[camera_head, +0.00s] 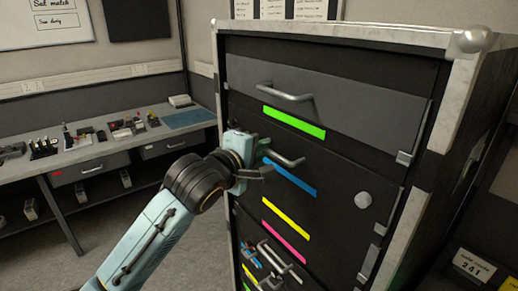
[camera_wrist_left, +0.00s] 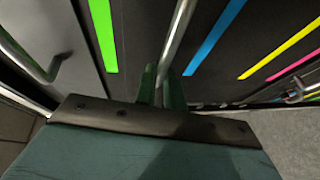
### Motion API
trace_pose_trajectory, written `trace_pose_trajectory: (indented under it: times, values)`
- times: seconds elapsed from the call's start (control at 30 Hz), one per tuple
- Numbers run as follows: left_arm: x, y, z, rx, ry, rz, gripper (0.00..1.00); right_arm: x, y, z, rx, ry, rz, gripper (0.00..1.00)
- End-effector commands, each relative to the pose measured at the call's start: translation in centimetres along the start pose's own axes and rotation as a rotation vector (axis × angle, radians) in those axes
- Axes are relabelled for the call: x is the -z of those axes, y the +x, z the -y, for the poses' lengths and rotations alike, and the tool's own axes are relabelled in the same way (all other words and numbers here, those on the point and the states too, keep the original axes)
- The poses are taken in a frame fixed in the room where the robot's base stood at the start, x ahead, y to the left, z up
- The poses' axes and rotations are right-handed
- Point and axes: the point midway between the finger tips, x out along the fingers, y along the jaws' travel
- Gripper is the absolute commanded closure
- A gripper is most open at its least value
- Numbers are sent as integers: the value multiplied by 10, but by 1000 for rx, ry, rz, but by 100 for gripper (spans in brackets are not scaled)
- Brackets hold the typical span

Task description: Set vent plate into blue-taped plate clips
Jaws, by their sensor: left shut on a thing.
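A black case front carries a panel with a strip of blue tape (camera_head: 290,180), and a metal bar handle (camera_head: 288,161) sits just above the tape. My left gripper (camera_head: 262,163) is at the left part of this handle. In the left wrist view the handle (camera_wrist_left: 181,35) runs down between the fingers of the left gripper (camera_wrist_left: 162,88), which is shut on it. The blue tape (camera_wrist_left: 215,38) lies to the right of the handle there. The panel looks flush with the case front. I see no vent plate and no plate clips. My right gripper is out of view.
A grey drawer (camera_head: 330,85) with green tape (camera_head: 294,123) is above. Yellow (camera_head: 285,215) and pink (camera_head: 284,243) strips are below. A workbench (camera_head: 110,150) with small items runs along the left.

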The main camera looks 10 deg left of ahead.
Motion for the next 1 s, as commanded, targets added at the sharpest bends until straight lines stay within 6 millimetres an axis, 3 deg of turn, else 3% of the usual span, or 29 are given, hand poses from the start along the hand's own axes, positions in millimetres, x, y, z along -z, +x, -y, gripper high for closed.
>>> trace_pose_trajectory:
  times: [0.9, 0.93, 1.0]
  values:
    - [-2, 1, 3, -2, -1, 3, 100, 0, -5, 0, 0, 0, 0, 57]
    - [-2, 1, 3, -2, -1, 3, 87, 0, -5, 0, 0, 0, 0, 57]
    - [-2, 1, 3, -2, -1, 3, 78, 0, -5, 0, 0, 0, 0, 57]
